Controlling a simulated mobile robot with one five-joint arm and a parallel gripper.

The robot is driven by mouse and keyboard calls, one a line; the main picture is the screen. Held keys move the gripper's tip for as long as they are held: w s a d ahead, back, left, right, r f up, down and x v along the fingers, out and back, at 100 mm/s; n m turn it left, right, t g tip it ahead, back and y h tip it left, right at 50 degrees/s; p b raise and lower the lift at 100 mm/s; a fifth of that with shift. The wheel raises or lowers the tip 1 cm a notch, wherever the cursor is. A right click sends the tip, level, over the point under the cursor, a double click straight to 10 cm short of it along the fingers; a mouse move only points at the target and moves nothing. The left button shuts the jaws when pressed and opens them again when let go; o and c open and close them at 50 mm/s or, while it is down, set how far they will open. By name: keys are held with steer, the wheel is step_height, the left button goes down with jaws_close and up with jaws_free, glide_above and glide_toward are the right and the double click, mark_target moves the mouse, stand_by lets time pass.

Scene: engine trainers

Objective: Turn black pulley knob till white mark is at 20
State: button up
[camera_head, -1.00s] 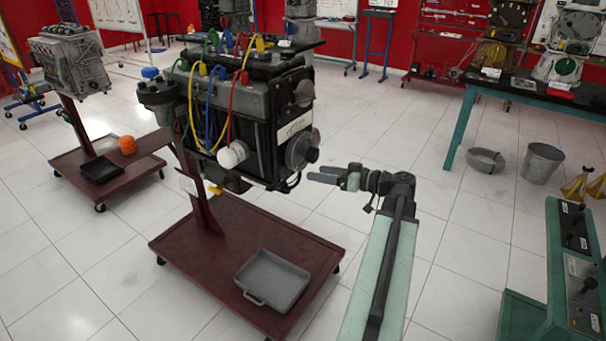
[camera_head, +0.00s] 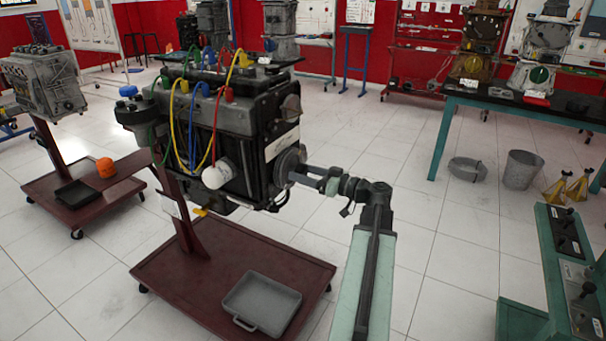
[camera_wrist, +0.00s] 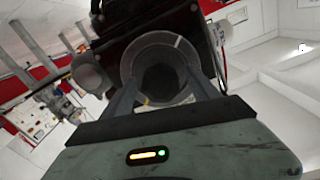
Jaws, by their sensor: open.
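The grey and black engine (camera_head: 240,130) stands on a dark red wheeled stand, with coloured leads on top. Its round pulley (camera_head: 288,168) is on the right-hand face. In the wrist view the pulley ring (camera_wrist: 140,62) surrounds a black knob (camera_wrist: 164,82), and a white mark (camera_wrist: 178,42) shows on the ring at upper right. Scale numbers cannot be read. My gripper (camera_head: 296,176) is at the pulley; in the wrist view its two fingers (camera_wrist: 164,92) are open, one on each side of the knob. Whether they touch it cannot be told.
A grey tray (camera_head: 262,303) lies on the red stand base (camera_head: 190,275). A second engine on a stand (camera_head: 45,85) is at left. A dark bench with teal legs (camera_head: 520,108) and a bucket (camera_head: 522,168) are at right. Floor between is clear.

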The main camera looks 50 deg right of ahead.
steer(key=c, duration=1.4)
steer(key=shift+m, duration=0.4)
steer(key=m, duration=0.4)
steer(key=shift+m, duration=0.4)
steer(key=m, duration=0.5)
steer(key=shift+a, duration=0.1)
steer(key=m, duration=0.6)
steer(key=shift+r, duration=0.1)
steer(key=m, duration=0.5)
